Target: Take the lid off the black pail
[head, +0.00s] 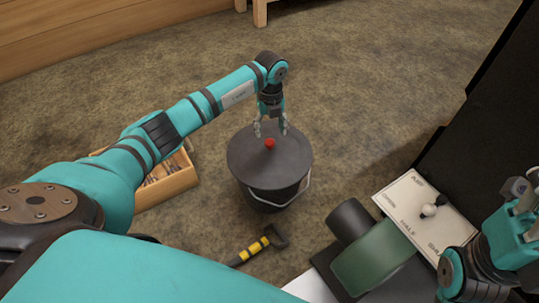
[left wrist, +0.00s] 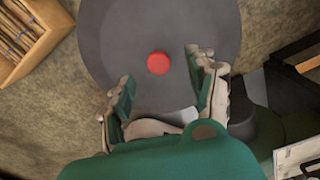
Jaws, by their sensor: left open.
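The black pail (head: 268,196) stands on the ground in the middle of the head view, with a pale wire handle on its side. Its dark grey lid (head: 245,158) lies flat on top and has a red knob (head: 269,144) at its centre. The lid (left wrist: 110,40) and the knob (left wrist: 158,63) also show in the left wrist view. My left gripper (head: 270,131) is open above the lid, its fingers pointing down close to the knob. In the wrist view the left gripper (left wrist: 160,80) has its fingertips spread on either side of the knob, not touching it. My right gripper (head: 520,190) is partly cut off at the right edge.
A wooden box (head: 172,184) holding sticks stands left of the pail. A hammer-like tool with a yellow-banded handle (head: 256,249) lies in front of it. A green cylinder (head: 372,256) and a white lever panel (head: 415,205) are at the right. Ground behind the pail is clear.

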